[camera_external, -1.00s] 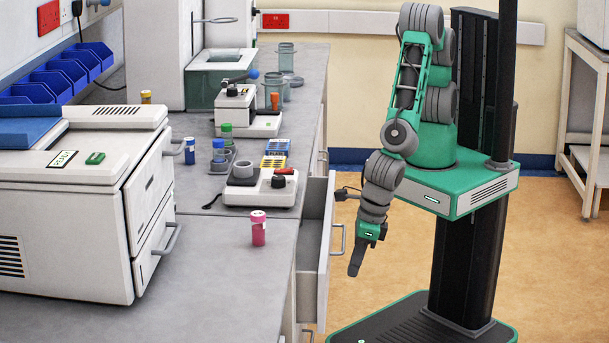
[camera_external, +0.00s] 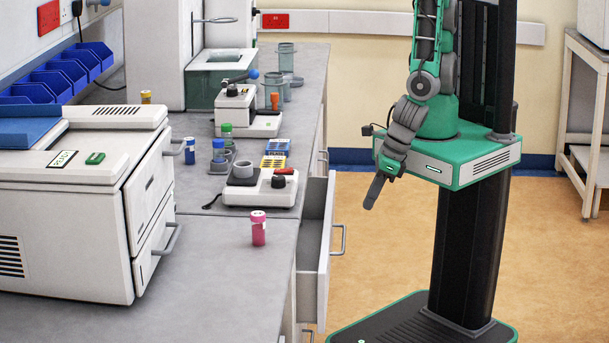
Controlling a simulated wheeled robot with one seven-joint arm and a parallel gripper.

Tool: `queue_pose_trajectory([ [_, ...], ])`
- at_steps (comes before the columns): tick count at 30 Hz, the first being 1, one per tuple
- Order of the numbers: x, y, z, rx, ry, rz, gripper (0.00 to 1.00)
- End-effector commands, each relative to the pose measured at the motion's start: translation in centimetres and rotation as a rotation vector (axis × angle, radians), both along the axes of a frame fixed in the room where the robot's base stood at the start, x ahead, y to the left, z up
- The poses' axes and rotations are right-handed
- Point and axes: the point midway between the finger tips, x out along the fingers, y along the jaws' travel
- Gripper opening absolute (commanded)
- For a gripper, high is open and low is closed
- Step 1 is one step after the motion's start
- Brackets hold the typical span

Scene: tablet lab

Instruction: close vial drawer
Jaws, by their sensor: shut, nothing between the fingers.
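A drawer (camera_external: 317,253) under the lab bench stands pulled out toward my side, with its white front and grey bar handle (camera_external: 341,240) facing right. I cannot see what lies inside it. My gripper (camera_external: 370,203) hangs in the air to the right of the drawer and above the handle's height, pointing down and slightly left. It is shut and empty, with clear space between it and the handle.
The grey bench (camera_external: 233,270) runs along the left. A pink-capped vial (camera_external: 258,228) stands near its edge, with a white instrument (camera_external: 260,188) behind it. A large white machine (camera_external: 75,200) with two handles stands at left. The floor (camera_external: 385,270) below my gripper is clear.

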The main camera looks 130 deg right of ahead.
Motion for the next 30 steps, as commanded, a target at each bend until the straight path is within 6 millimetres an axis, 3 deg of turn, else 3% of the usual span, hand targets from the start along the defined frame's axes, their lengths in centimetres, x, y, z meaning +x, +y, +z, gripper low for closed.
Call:
queue_pose_trajectory([
  [15, 2.4, -2.6, -9.6, -0.001, 0.006, -0.004, 0.0],
  [21, 4.7, -4.7, -9.2, 0.001, 0.001, -0.008, 0.0],
  [30, 5.5, -5.4, -9.4, 0.0, 0.002, 0.001, 0.0],
])
